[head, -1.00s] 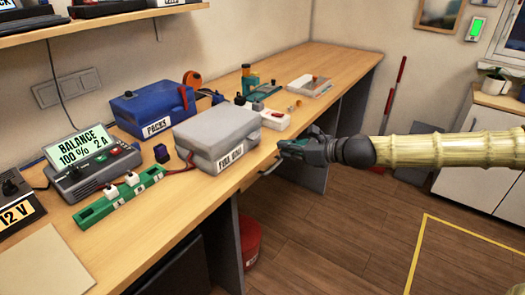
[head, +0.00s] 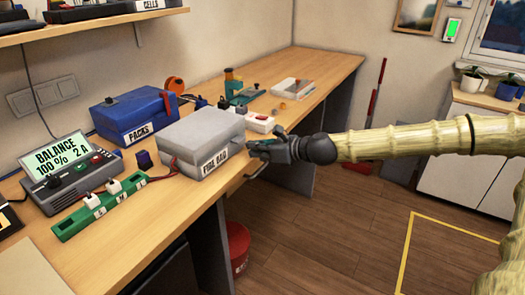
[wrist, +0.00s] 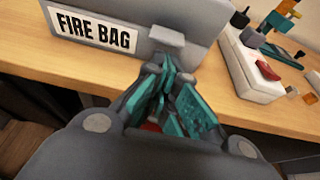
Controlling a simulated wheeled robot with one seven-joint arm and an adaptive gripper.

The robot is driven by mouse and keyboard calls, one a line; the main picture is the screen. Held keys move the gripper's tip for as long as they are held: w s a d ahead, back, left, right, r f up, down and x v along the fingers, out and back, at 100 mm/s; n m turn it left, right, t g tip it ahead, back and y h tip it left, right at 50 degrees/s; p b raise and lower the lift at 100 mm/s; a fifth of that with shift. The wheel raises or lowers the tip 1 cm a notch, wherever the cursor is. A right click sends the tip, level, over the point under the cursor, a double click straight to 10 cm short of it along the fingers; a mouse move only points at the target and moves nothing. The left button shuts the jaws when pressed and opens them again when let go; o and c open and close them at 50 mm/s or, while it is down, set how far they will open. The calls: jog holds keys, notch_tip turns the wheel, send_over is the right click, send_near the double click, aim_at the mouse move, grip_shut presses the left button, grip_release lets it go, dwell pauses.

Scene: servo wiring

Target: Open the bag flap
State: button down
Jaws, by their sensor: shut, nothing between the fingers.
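The fire bag (head: 200,135) is a grey box-shaped bag on the workbench, with a "FIRE BAG" label on its front. Its flap lies down over the top, closed. In the wrist view the bag (wrist: 200,18) fills the upper part, and a small grey tab (wrist: 168,42) sticks out from its front edge, right of the label. My gripper (head: 254,147) is at the bag's right front. In the wrist view my gripper (wrist: 165,75) has its teal-padded fingers together just below the tab, with nothing seen between them. Whether the fingertips touch the tab I cannot tell.
A white block with a red switch (wrist: 252,75) stands right of the bag. A blue "PACKS" box (head: 135,115), a balance charger (head: 72,165) and a green board (head: 100,208) are left of it. The bench's front edge (head: 222,192) runs below my gripper.

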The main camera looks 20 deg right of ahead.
jog(key=shift+x, duration=1.85)
jog(key=shift+r, duration=0.15)
